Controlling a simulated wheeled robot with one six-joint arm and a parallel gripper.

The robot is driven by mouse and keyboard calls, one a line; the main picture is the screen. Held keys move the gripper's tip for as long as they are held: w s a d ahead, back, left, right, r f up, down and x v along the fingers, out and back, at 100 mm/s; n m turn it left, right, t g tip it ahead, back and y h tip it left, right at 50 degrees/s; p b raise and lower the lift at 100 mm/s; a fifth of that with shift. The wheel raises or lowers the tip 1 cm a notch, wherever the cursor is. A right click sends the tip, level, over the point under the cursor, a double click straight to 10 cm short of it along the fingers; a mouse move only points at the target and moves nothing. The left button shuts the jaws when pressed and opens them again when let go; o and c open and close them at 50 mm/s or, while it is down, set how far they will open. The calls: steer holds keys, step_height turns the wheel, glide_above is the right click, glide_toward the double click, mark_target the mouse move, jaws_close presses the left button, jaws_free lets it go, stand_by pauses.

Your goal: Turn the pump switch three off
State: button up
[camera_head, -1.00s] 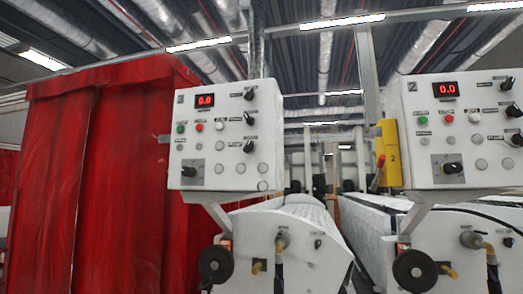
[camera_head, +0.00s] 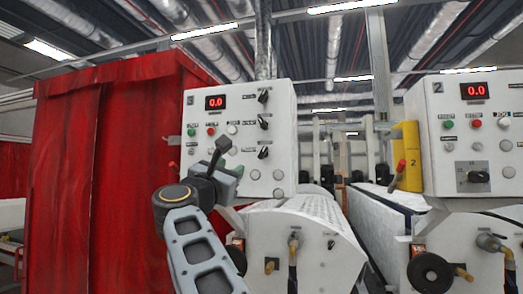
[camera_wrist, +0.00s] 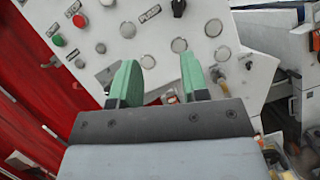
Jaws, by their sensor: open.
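The left control panel (camera_head: 240,125) is a white box with a red 0.0 display, a green and a red button, and black knobs down its right side. Its top knob (camera_head: 263,96), middle knob (camera_head: 263,122) and lower knob (camera_head: 263,152) show in the head view. The small labels are too blurred to tell which control is pump switch three. My gripper (camera_head: 222,160) is in front of the panel's lower left and hides that part. In the wrist view my gripper (camera_wrist: 160,76) is open and empty, its green fingers pointing at the panel's lower buttons. One black knob (camera_wrist: 178,7) shows at the top.
A red curtain (camera_head: 110,150) hangs at the left. A second panel (camera_head: 470,130), marked 2, stands at the right beside a yellow box (camera_head: 407,150). White machine housings (camera_head: 300,240) with pipes and a black handwheel (camera_head: 428,272) lie below the panels.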

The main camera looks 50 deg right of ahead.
mark_target(262, 153)
steer(key=d+r+m+p, duration=0.1)
steer(key=d+p, duration=0.1)
steer(key=d, duration=0.2)
steer(key=w+d+r+m+g+p, duration=0.1)
steer(key=d+r+p, duration=0.1)
steer(key=d, duration=0.2)
steer(key=d+r+m+g+p, duration=0.1)
steer(key=d+r+p, duration=0.1)
steer(key=d+p, duration=0.1)
steer(key=shift+w+d, duration=0.35)
steer(key=shift+d, duration=0.4)
steer(key=shift+w+d, duration=0.15)
steer(key=shift+d, duration=0.45)
steer(key=shift+c, duration=0.4)
jaws_close()
